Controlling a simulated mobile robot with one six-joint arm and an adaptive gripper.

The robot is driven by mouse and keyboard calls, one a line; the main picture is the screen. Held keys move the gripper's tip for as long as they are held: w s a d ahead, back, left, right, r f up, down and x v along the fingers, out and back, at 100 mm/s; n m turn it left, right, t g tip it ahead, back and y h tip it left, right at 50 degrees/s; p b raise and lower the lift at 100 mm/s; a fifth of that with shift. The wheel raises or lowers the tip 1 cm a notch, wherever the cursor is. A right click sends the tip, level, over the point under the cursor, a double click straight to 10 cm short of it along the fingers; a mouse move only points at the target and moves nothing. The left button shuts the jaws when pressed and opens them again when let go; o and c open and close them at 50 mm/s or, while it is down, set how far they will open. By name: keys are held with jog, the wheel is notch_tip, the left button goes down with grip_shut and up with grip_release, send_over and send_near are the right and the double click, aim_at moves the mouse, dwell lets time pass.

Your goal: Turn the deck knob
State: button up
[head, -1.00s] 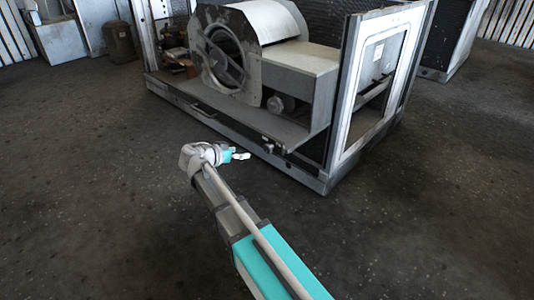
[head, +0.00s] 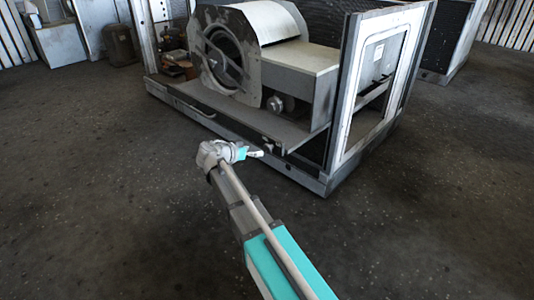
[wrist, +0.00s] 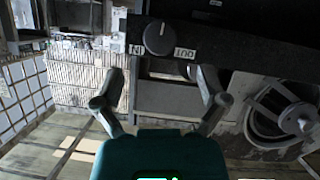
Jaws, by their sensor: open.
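The deck knob (wrist: 159,38) is a round dark grey dial with a light pointer line, on a dark panel in the wrist view. The pointer line points up and slightly right. In the head view my gripper (head: 254,154) is beside the front edge of the deck (head: 245,122). I cannot make out the knob clearly there.
The blower housing (head: 218,45) stands on the deck behind the gripper. A pale upright frame (head: 346,105) rises at the deck's right end. The wrist view shows a spoked wheel (wrist: 283,115) at the right. The dark floor (head: 110,190) in front is clear.

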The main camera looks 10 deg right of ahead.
aim_at(266, 150)
jog(key=b+x, duration=0.2)
jog(key=x, duration=0.5)
jog(key=shift+w+d+f, duration=0.1)
jog(key=shift+d+f, duration=0.05)
jog(key=shift+d, duration=0.05)
jog(key=c, duration=1.1)
